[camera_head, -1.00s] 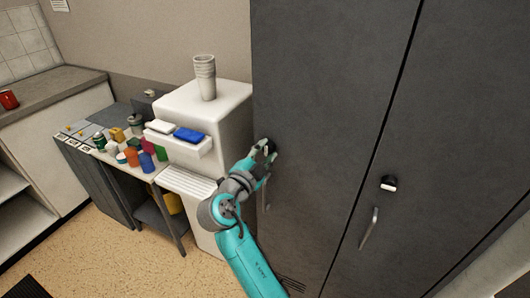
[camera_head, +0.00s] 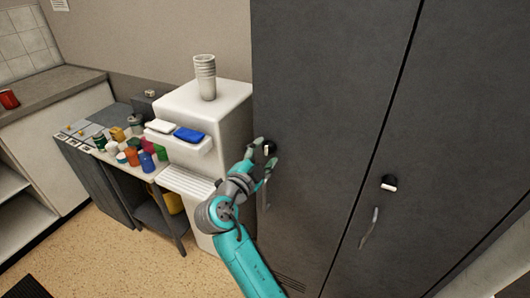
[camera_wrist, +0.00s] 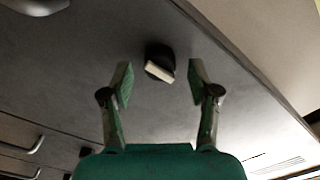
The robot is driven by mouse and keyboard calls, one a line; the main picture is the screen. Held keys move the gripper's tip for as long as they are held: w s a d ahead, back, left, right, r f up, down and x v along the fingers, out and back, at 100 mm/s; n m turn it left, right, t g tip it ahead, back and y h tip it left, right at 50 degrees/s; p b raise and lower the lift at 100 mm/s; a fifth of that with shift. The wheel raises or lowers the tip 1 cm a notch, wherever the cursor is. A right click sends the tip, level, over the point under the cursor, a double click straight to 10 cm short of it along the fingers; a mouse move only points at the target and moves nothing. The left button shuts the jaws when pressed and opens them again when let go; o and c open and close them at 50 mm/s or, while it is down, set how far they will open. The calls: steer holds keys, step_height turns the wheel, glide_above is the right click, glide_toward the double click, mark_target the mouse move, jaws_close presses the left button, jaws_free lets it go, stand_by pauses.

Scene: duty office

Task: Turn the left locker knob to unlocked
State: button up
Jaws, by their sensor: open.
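The left locker knob (camera_head: 269,147) is on the dark grey left locker door, near its left edge. It is black with a pale bar, which shows tilted in the wrist view (camera_wrist: 159,68). My gripper (camera_head: 265,158) is at the knob with its fingers spread wide. In the wrist view my gripper (camera_wrist: 160,84) is open, and the knob shows between and slightly beyond the fingertips. I see no contact between fingers and knob. A second knob (camera_head: 389,183) of the same kind is on the right locker door.
A vertical handle (camera_head: 265,193) is below the left knob, partly behind my gripper. Another handle (camera_head: 369,228) is on the right door. A white water dispenser (camera_head: 204,148) stands close left of the locker, beside a table of colourful cups.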

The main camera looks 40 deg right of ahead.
steer(key=v, duration=1.1)
steer(key=shift+a, duration=0.1)
